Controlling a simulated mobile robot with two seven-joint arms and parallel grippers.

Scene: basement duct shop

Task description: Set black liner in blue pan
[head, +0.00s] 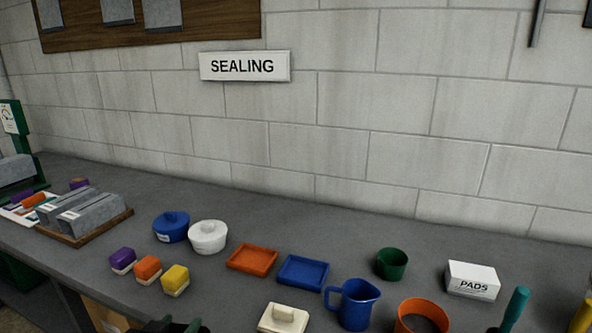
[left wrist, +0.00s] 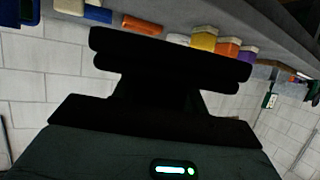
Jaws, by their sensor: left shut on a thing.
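The blue pan (head: 303,272) lies on the grey bench, right of the orange pan, and looks empty. Its edge also shows at the top of the left wrist view (left wrist: 97,14). My left gripper (head: 170,326) is only just in view at the bottom edge of the head view, in front of and left of the blue pan. It is shut on a dark thing, which I take as the black liner (left wrist: 165,48); in the left wrist view its outline merges with the black fingers. The liner is apart from the pan. My right gripper is out of view.
The orange pan (head: 252,258) is left of the blue pan. A cream block with a grip (head: 283,318) and a blue jug (head: 354,304) stand close in front. Lidded pots (head: 208,236), colored blocks (head: 147,269), a green cup (head: 391,263) and a PADS box (head: 472,280) stand around.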

